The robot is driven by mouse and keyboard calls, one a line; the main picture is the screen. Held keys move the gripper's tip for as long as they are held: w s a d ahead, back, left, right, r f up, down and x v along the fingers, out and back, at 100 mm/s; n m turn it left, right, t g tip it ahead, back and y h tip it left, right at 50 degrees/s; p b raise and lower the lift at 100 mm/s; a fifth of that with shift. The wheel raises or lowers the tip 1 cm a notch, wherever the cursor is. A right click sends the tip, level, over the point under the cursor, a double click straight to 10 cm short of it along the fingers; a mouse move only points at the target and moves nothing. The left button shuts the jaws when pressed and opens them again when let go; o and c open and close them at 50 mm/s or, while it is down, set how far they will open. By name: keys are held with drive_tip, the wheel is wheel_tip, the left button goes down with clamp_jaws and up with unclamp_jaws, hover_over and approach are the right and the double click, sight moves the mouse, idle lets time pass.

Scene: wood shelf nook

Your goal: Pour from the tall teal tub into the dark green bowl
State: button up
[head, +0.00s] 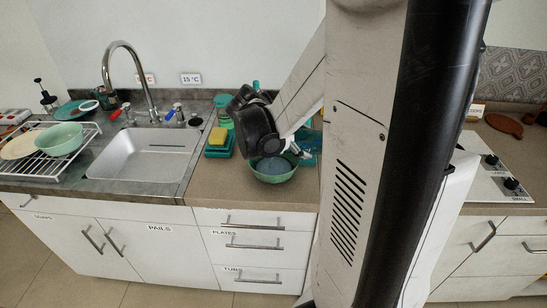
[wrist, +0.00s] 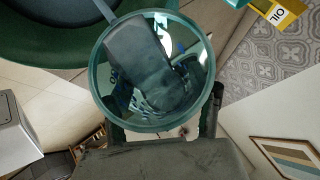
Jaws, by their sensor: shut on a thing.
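The tall teal tub (wrist: 101,92) is see-through in the wrist view, its round rim ringing a dark finger of my gripper (wrist: 150,75). My gripper is shut on the tub. Small blue bits show through the tub's wall. In the head view, my dark gripper (head: 262,130) is over the green bowl (head: 275,178) on the counter and hides part of it. The bowl's inside looks blue-grey; I cannot tell whether that is contents. A dark green curved surface (wrist: 50,48), likely the bowl, fills the wrist view's upper left. The tub's tilt is unclear.
A green and yellow item (head: 218,140) and a green bottle (head: 222,108) stand left of the bowl. The sink (head: 145,153) and a dish rack (head: 45,150) lie further left. A stove (head: 488,178) is at right. My column hides the counter between.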

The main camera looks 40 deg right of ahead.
drive_tip(key=shift+w+a+r+n+g+h+b, duration=0.15)
drive_tip(key=shift+r+g+h+b, duration=0.25)
drive_tip(key=shift+b, duration=0.2)
drive_tip(key=shift+w+a+r+n+g+h+b, duration=0.15)
drive_tip(key=shift+r+g+h+b, duration=0.15)
drive_tip(key=shift+h+b, duration=0.25)
idle(1.1)
drive_tip(key=shift+s+d+t+y+p, duration=0.25)
drive_tip(key=shift+y+p, duration=0.2)
drive_tip(key=shift+p, duration=0.4)
drive_tip(key=shift+s+d+f+m+t+y+p, duration=0.2)
drive_tip(key=shift+f+t+y+p, duration=0.2)
drive_tip(key=shift+t+y+p, duration=0.1)
drive_tip(key=shift+s+d+f+m+t+y+p, duration=0.15)
drive_tip(key=shift+d+f+m+t+y+p, duration=0.05)
drive_tip(key=shift+f+t+y+p, duration=0.25)
